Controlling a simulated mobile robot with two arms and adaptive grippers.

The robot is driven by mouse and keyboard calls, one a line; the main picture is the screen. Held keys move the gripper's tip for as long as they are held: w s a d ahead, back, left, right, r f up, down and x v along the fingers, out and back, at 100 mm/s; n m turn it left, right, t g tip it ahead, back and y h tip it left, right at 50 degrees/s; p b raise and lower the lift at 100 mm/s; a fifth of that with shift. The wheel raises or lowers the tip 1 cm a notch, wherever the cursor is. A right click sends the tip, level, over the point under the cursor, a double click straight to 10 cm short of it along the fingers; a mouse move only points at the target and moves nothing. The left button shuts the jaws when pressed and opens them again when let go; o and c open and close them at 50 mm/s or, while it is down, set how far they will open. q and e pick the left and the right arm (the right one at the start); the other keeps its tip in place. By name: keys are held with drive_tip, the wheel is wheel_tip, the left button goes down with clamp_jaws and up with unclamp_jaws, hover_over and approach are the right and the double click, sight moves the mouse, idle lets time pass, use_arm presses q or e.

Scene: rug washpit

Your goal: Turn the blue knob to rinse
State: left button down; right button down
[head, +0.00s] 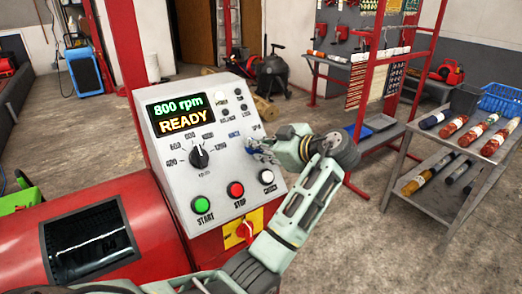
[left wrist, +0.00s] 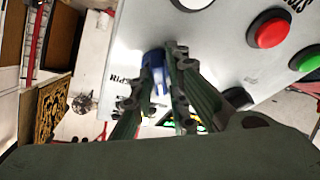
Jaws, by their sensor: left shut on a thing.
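The control panel (head: 165,152) has a slanted grey face, and its display (head: 178,113) reads "800 rpm READY". The blue knob (left wrist: 154,62) sits between the two green fingers of my left gripper (left wrist: 156,80) in the left wrist view. The gripper is shut on it. In the head view my left gripper (head: 260,152) is at the right side of the panel and mostly hides the knob. Which label the knob points to cannot be read. My right gripper is not in view.
A black dial (head: 199,156) is left of my gripper. Below are a green START button (head: 201,205), a red STOP button (head: 236,189), a white button (head: 267,177) and a red-yellow switch (head: 244,231). A grey cart (head: 410,133) with several rolls stands at right.

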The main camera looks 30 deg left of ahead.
use_arm(q)
drive_tip(key=shift+a+r, duration=0.15)
drive_tip(key=shift+r, duration=0.3)
drive_tip(key=c, duration=1.9)
unclamp_jaws()
drive_tip(key=shift+w, duration=0.1)
drive_tip(key=shift+o, duration=0.7)
drive_tip(key=shift+f, duration=0.1)
drive_tip(key=shift+a+f, duration=0.15)
drive_tip(key=v, duration=1.2)
